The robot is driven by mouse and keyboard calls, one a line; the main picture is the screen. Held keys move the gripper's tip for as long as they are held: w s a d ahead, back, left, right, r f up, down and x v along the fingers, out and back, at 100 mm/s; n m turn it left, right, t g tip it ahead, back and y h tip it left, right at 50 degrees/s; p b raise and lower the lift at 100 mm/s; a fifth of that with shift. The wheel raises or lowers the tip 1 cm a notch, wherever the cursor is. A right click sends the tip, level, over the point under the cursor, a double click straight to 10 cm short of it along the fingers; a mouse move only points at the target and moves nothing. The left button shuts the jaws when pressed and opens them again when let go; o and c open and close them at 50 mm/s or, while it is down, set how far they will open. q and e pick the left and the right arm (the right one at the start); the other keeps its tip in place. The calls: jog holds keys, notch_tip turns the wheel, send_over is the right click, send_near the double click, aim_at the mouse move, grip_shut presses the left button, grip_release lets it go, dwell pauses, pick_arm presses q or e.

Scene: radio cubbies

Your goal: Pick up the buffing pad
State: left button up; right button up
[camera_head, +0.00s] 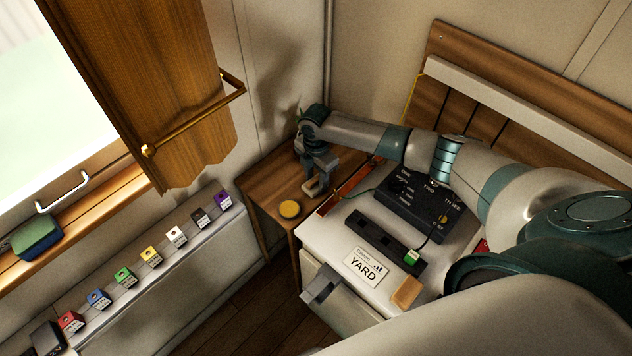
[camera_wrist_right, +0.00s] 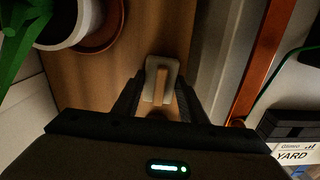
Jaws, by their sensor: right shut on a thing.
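The buffing pad (camera_wrist_right: 161,78) is a pale grey block with a wooden handle, between the two fingers in the right wrist view. In the head view a small pale part of the pad (camera_head: 314,188) shows at the fingertips. My right gripper (camera_head: 318,180) reaches down over the small wooden table (camera_head: 265,189) and is shut on the pad. I cannot tell whether the pad touches the tabletop. My left gripper does not show.
A potted plant (camera_wrist_right: 64,22) on a brown saucer stands beside the gripper. A yellow round item (camera_head: 289,209) lies near the table's front edge. Right of it is a white desk (camera_head: 330,229) with a black radio (camera_head: 408,207) and a YARD card (camera_head: 363,267).

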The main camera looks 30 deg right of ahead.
aim_at(316, 179)
notch_tip(316, 179, up, 9)
jog(key=shift+r+b, duration=0.2)
jog(key=shift+b, duration=0.95)
jog(key=shift+o, duration=0.6)
jog(key=shift+c, duration=0.2)
jog(key=shift+a+p, duration=0.35)
jog(key=shift+p, duration=0.2)
jog(key=s+a+f+p, duration=0.1)
jog(key=s+a+p, duration=0.2)
jog(key=a+p, duration=0.6)
jog(key=shift+s+a+f, duration=0.15)
jog(key=shift+s+a, duration=0.1)
jog(key=shift+a, duration=0.15)
jog(key=shift+f, duration=0.15)
